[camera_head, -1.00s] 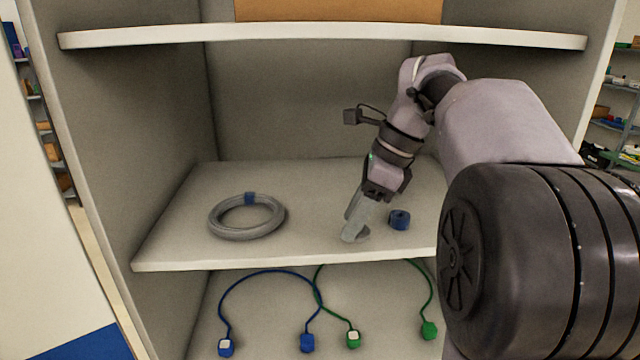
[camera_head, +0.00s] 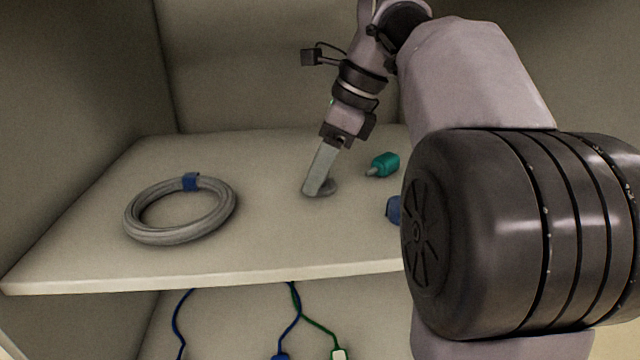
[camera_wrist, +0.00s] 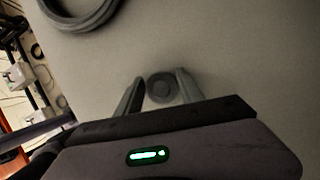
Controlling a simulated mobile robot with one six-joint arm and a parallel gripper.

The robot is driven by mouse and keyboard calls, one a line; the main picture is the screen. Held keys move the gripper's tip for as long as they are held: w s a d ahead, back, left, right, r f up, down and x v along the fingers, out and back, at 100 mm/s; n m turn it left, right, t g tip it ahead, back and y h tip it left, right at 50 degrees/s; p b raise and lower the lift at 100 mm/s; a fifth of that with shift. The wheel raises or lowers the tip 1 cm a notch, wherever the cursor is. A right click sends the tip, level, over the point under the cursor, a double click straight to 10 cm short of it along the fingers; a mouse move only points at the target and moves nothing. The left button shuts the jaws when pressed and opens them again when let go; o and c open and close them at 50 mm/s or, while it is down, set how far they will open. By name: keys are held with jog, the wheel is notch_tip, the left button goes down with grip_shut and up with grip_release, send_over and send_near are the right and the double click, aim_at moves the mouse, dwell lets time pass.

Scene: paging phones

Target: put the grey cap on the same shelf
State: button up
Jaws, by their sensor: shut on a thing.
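The grey cap (camera_head: 329,187) is a small round grey piece at the tips of my gripper (camera_head: 318,190), on or just above the middle shelf board (camera_head: 270,240). I cannot tell whether it touches the board. In the wrist view the cap (camera_wrist: 161,88) shows as a ringed disc between the two fingers of my gripper (camera_wrist: 160,90), which is shut on it. The fingers point down and hide part of the cap in the head view.
A coiled grey cable (camera_head: 150,233) with a blue tie lies to the left. A teal piece (camera_head: 385,164) lies right of the gripper. A blue round piece (camera_head: 394,209) is partly hidden by my arm. Bare board lies between coil and gripper. Blue and green cables (camera_head: 312,324) lie below.

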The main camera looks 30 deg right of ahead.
jog(key=shift+d+r, duration=0.1)
grip_shut()
jog(key=shift+a, duration=0.2)
jog(key=o, duration=1.1)
grip_release()
jog(key=o, duration=0.3)
jog(key=shift+d, duration=0.1)
jog(key=shift+o, duration=0.2)
